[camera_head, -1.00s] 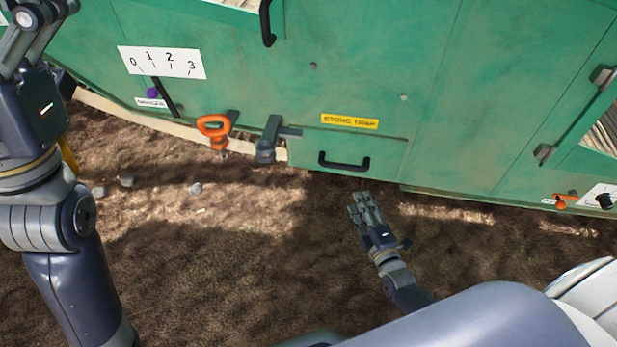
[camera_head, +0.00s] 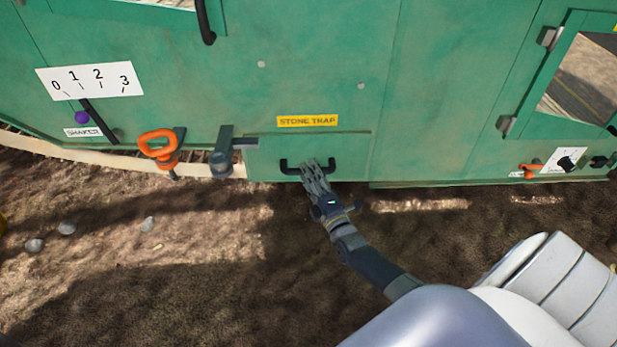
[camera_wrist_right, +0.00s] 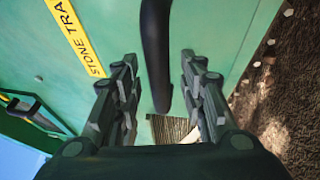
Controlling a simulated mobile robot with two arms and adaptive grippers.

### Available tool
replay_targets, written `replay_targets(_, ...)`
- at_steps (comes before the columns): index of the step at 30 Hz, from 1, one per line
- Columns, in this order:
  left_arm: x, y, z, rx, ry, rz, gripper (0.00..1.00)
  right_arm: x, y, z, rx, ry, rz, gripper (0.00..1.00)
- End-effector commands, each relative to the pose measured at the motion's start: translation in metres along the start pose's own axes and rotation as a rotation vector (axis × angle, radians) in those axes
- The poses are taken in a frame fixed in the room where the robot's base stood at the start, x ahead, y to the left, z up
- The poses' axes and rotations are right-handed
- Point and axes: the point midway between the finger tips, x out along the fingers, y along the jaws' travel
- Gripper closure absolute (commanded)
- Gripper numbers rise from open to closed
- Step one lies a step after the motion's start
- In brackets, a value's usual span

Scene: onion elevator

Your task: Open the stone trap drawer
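The stone trap drawer (camera_head: 350,150) is a green panel low on the machine, flush with it, under a yellow "STONE TRAP" label (camera_head: 307,121). Its black bar handle (camera_head: 291,167) runs level across the panel. My right gripper (camera_head: 317,170) is at the right half of the handle, partly covering it. In the right wrist view the gripper (camera_wrist_right: 158,92) is open, with the black handle (camera_wrist_right: 156,50) between its two spread fingers. I cannot tell whether either finger touches it. My left gripper is not in view.
A grey latch-like lever (camera_head: 222,150) and an orange handle (camera_head: 158,145) stick out left of the drawer. A numbered shaker scale (camera_head: 90,80) is further left. Bare brown soil with a few stones (camera_head: 66,227) lies in front of the machine.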

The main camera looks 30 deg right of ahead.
Motion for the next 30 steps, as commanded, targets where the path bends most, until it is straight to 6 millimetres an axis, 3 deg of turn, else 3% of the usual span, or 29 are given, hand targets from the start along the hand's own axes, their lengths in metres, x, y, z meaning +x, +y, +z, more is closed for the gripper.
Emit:
replay_targets(4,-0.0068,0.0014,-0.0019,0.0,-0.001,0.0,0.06,0.0107,-0.0006,-0.0001,0.001,0.0,0.0,0.62)
replay_targets(13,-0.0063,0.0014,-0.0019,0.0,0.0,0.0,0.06,0.0126,0.0006,-0.0002,0.001,0.001,-0.001,0.62)
replay_targets(18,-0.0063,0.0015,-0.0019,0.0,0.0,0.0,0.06,0.0124,0.0005,-0.0002,0.001,0.001,-0.001,1.0)
replay_targets(30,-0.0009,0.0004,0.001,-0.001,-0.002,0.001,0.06,0.0087,0.0016,0.0014,0.001,0.001,-0.003,1.0)
